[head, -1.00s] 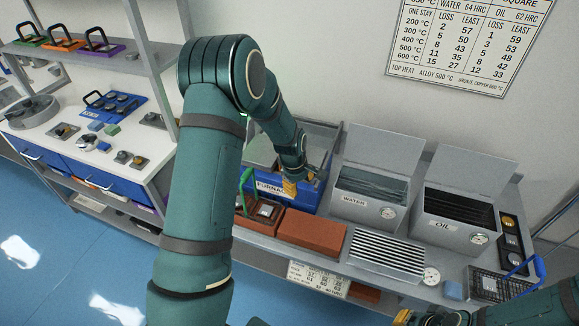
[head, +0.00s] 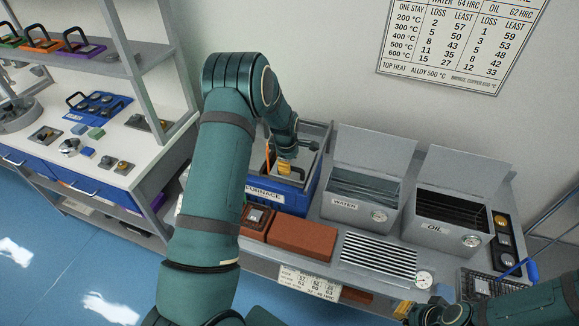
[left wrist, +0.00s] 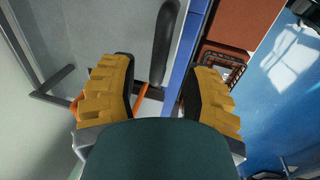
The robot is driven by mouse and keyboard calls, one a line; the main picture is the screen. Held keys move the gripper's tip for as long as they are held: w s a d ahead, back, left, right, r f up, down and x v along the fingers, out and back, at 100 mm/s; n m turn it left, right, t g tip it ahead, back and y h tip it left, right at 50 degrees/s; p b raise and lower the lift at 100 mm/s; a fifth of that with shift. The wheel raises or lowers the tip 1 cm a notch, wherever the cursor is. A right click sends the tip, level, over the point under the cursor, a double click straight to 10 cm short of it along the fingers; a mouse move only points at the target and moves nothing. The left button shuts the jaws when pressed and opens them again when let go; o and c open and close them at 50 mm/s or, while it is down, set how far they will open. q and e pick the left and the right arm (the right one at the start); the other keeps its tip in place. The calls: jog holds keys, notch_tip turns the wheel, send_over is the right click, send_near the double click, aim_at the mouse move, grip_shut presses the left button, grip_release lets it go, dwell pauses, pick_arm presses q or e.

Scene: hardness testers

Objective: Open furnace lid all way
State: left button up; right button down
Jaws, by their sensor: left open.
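The blue furnace (head: 290,200), labelled FURNACE, stands on the bench left of the water tank. My left arm hides part of it, and I cannot tell from the head view how far its lid stands open. My left gripper (head: 285,168) is over the furnace top. In the left wrist view my left gripper (left wrist: 160,90) is open, with its yellow-padded fingers apart. A dark handle-like bar (left wrist: 165,40) shows just beyond the gap, and a thin orange piece (left wrist: 141,97) lies between the fingers. My right gripper (head: 403,308) is at the lower right, partly cut off.
The water tank (head: 345,206) and oil tank (head: 435,232) stand right of the furnace with raised lids. A red-brown brick block (head: 303,238) and a ribbed grey rack (head: 378,257) lie in front. A white side bench (head: 130,150) is at left.

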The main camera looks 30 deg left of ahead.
pick_arm(q)
jog(key=shift+w+f, duration=0.2)
jog(key=shift+f, duration=0.5)
jog(key=shift+w+f, duration=0.15)
jog(key=shift+f, duration=0.55)
grip_shut()
jog(key=shift+s, duration=0.1)
